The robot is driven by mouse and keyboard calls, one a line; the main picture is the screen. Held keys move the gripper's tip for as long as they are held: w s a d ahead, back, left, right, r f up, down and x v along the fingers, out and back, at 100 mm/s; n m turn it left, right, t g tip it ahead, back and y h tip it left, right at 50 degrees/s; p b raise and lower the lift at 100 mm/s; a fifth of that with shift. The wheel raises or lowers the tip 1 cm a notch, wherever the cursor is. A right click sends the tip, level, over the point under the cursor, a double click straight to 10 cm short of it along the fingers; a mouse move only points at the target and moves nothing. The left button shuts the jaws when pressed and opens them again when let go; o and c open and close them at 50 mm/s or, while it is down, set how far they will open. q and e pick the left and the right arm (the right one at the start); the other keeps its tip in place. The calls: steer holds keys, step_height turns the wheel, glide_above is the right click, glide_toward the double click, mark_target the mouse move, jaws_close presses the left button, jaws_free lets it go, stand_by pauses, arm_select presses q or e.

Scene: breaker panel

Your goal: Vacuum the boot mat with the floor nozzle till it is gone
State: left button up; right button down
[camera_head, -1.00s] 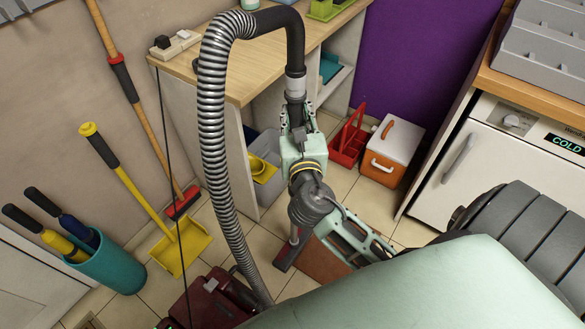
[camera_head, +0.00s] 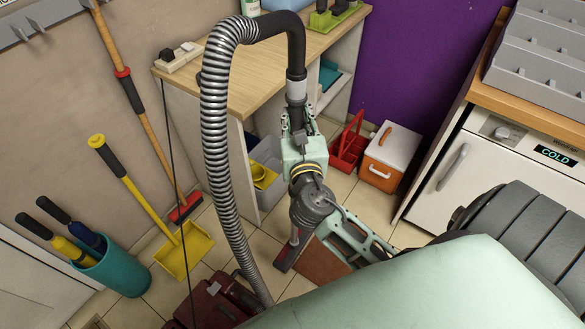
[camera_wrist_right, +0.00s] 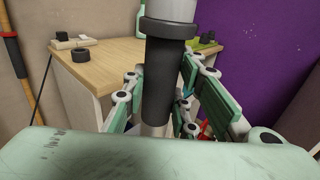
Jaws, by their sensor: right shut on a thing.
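My right gripper (camera_head: 299,125) is shut on the dark grip of the vacuum wand (camera_head: 296,95); the right wrist view also shows its fingers around the black tube (camera_wrist_right: 165,85). The wand runs down behind my arm. The floor nozzle (camera_head: 287,256), dark grey and red, is on the floor at its lower end. The brown boot mat (camera_head: 322,264) lies just right of the nozzle, partly hidden by my arm. Whether the nozzle overlaps its edge I cannot tell. My left gripper is not in view.
The ribbed hose (camera_head: 213,120) arcs from the wand to the dark red vacuum (camera_head: 218,302). A wooden workbench (camera_head: 250,75) stands behind. A yellow dustpan (camera_head: 184,252) and teal bin (camera_head: 118,272) are left. A red caddy (camera_head: 347,150) and orange-white cooler (camera_head: 390,155) stand beyond the mat.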

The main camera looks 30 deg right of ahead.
steer(key=d+p, duration=0.2)
steer(key=d, duration=1)
steer(key=shift+s+r, duration=0.15)
steer(key=shift+s, duration=0.1)
stand_by(0.5)
steer(key=d, duration=0.8)
steer(key=shift+s, duration=0.2)
stand_by(0.4)
steer(key=shift+h+p, duration=0.3)
steer(key=shift+p, duration=0.1)
